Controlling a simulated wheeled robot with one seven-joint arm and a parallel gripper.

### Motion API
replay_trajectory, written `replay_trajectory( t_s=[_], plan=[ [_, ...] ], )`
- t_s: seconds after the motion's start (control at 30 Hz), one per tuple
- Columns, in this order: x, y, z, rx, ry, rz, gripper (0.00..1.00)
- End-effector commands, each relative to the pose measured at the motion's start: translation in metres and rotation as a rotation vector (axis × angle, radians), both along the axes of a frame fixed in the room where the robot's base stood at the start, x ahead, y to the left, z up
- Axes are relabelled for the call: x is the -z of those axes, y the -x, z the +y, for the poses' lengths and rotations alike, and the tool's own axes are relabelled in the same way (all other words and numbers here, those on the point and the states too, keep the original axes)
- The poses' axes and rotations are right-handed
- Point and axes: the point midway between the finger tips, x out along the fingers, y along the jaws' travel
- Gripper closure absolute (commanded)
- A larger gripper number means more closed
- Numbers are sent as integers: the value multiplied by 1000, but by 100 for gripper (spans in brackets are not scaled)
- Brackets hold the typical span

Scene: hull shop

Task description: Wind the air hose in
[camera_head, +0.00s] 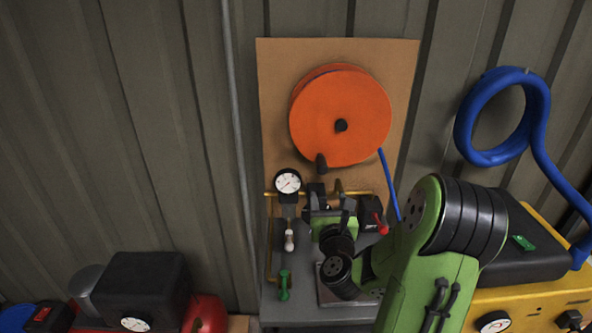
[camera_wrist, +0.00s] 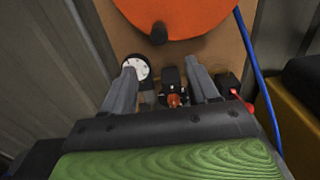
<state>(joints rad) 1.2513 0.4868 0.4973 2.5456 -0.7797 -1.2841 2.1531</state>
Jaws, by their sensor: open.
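An orange hose reel (camera_head: 345,112) is fixed to a tan board on the wall; its lower part shows in the wrist view (camera_wrist: 185,18). It has a black hub and a black crank handle (camera_head: 321,163) at its lower rim, which also shows in the wrist view (camera_wrist: 158,33). A thin blue air hose (camera_head: 389,182) hangs from the reel's right side and runs down behind my arm; it shows in the wrist view (camera_wrist: 256,75). My gripper (camera_head: 328,195) is open below the handle, its fingers (camera_wrist: 161,78) apart and pointing toward the board.
A pressure gauge (camera_head: 287,181) with brass pipework stands left of my gripper. A red-handled valve (camera_head: 377,222) is to its right. A grey bench (camera_head: 285,313) lies below. A thick blue hose coil (camera_head: 490,150) hangs at right above a yellow machine (camera_head: 530,304).

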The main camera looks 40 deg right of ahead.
Motion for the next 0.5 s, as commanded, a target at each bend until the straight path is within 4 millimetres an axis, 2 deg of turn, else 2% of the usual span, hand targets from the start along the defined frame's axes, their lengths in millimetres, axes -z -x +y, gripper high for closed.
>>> replay_trajectory(
  t_s=[0.17,0.5],
  plan=[
    [-6,-15,-11,2,-5,-2,41],
    [-10,-76,-52,1,-2,-1,41]
  ],
)
